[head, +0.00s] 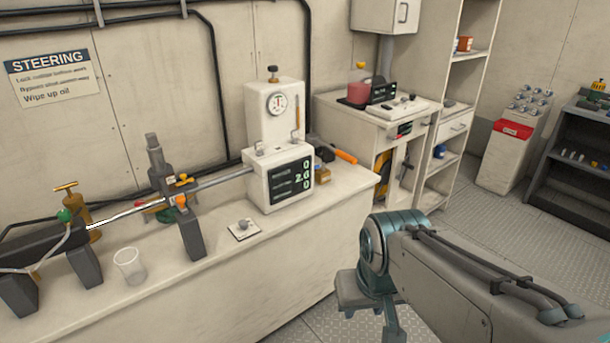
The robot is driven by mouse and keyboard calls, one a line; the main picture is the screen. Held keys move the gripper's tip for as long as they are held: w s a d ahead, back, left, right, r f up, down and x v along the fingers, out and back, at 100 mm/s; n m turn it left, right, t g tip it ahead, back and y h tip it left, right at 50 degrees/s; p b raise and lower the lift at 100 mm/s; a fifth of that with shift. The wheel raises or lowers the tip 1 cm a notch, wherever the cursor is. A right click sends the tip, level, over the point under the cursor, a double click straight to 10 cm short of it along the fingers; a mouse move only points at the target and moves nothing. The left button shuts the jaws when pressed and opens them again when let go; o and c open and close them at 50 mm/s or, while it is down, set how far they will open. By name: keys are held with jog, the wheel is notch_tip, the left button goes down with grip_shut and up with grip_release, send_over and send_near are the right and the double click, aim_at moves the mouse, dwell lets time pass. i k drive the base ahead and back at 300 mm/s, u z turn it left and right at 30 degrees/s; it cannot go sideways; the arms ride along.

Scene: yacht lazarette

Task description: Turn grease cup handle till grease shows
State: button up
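A brass fitting with a T-shaped handle (66,186) stands at the far left of the bench and looks like the grease cup. I cannot make out any grease at this size. My arm comes in from the lower right, well away from the brass fitting. The end of my arm, around my gripper (380,305), hangs over the floor in front of the bench. Its fingers are not clear enough to show whether they are open or shut.
A steel rod on dark blocks (192,235) runs along the bench (190,300) to a white gauge unit (275,150). A clear cup (129,265) stands near the front edge. A small switch plate (244,230) lies right of the blocks.

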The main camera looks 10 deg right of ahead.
aim_at(67, 187)
jog(key=z, duration=0.7)
jog(key=i, duration=0.95)
jog(key=u, duration=0.5)
jog(key=i, duration=0.75)
jog(key=u, duration=3.75)
